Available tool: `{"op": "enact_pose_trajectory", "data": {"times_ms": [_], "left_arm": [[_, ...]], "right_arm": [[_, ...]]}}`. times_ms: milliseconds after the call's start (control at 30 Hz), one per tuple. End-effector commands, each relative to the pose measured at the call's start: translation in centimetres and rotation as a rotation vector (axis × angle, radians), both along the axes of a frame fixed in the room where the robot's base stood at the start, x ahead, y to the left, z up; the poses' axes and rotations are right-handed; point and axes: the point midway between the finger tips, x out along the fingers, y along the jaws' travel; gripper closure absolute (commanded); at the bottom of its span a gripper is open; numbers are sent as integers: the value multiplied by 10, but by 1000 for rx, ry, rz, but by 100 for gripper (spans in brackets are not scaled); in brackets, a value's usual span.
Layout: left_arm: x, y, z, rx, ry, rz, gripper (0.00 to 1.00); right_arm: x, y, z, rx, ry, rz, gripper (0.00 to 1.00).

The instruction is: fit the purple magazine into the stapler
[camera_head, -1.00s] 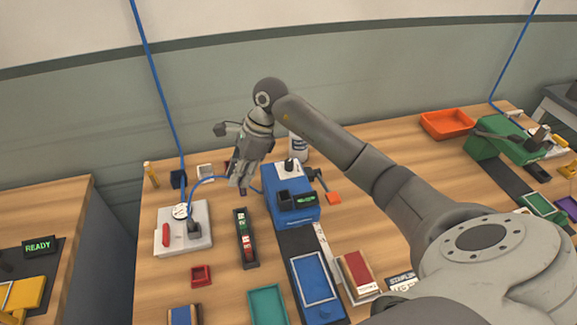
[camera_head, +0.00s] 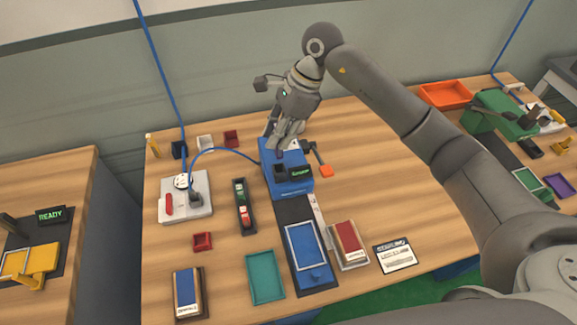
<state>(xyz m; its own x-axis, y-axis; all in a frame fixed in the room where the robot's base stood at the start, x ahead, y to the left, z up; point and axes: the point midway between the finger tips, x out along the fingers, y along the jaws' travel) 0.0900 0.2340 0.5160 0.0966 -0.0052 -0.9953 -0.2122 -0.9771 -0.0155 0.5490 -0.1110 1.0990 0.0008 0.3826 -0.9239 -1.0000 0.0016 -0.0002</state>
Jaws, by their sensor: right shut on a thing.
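The blue machine (camera_head: 292,188), which looks like the stapler, stands at the back middle of the table. My right gripper (camera_head: 276,148) reaches down over its top from behind, with its fingers close together. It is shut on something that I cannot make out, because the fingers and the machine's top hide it. I cannot tell whether the fingers touch the machine. I see no clear purple magazine. A purple frame (camera_head: 559,186) lies at the far right, by a green machine (camera_head: 499,143). My left gripper is not in view.
A grey unit (camera_head: 207,208) with a blue hose stands left of the blue machine. A dark rack (camera_head: 250,229) with green and red pieces lies between. Small boxes, including a dark red one (camera_head: 231,138), line the back. An orange tray (camera_head: 446,95) is back right.

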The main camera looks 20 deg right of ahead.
Motion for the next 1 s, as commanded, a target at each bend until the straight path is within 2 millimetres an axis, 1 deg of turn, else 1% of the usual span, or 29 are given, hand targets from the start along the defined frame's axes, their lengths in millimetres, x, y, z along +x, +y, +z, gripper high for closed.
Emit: {"op": "enact_pose_trajectory", "data": {"times_ms": [33, 100, 200, 333, 533, 600, 833, 1000], "left_arm": [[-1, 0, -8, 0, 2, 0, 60], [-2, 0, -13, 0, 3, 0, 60], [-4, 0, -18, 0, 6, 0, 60], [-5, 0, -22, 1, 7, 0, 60], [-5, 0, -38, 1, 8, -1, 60], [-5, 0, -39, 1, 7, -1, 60], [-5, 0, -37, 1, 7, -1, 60], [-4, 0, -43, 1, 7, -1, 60]], "right_arm": [[-1, 0, -14, 1, 4, -1, 100], [-1, 0, -27, 1, 3, 0, 100], [0, 0, -40, 0, 3, -1, 100], [0, 0, -51, 1, 2, 0, 100], [-1, 0, -85, 2, 3, -1, 100], [0, 0, -89, 1, 0, -1, 100], [0, 0, -88, 0, -1, -1, 100], [0, -1, -93, -1, -1, -1, 100]]}}
